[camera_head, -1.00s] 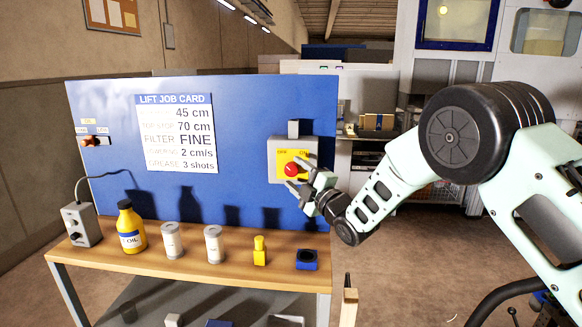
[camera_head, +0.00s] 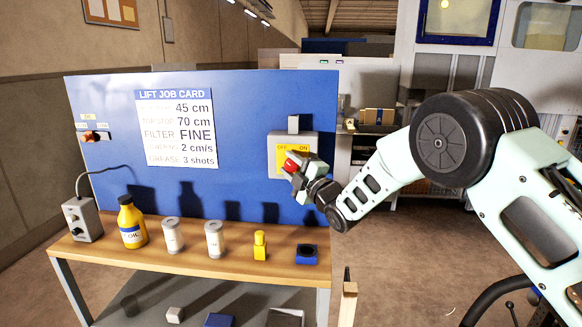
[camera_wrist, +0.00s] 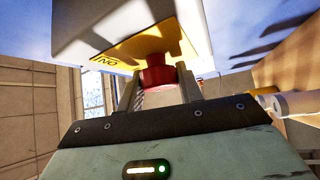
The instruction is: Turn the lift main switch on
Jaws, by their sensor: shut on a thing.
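The lift main switch is a grey box (camera_head: 308,140) on the blue panel, with a yellow plate (camera_head: 279,158) marked OFF and ON. Its red knob (camera_head: 291,163) is partly covered by my gripper in the head view. My gripper (camera_head: 290,168) is at the knob, reaching in from the lower right. In the wrist view the red knob (camera_wrist: 157,76) sits between the two fingers of my gripper (camera_wrist: 157,90), and they are shut on it. The ON lettering shows on the yellow plate (camera_wrist: 130,55). The knob's pointing direction cannot be made out.
A job card (camera_head: 177,128) and another switch (camera_head: 94,137) are on the panel.

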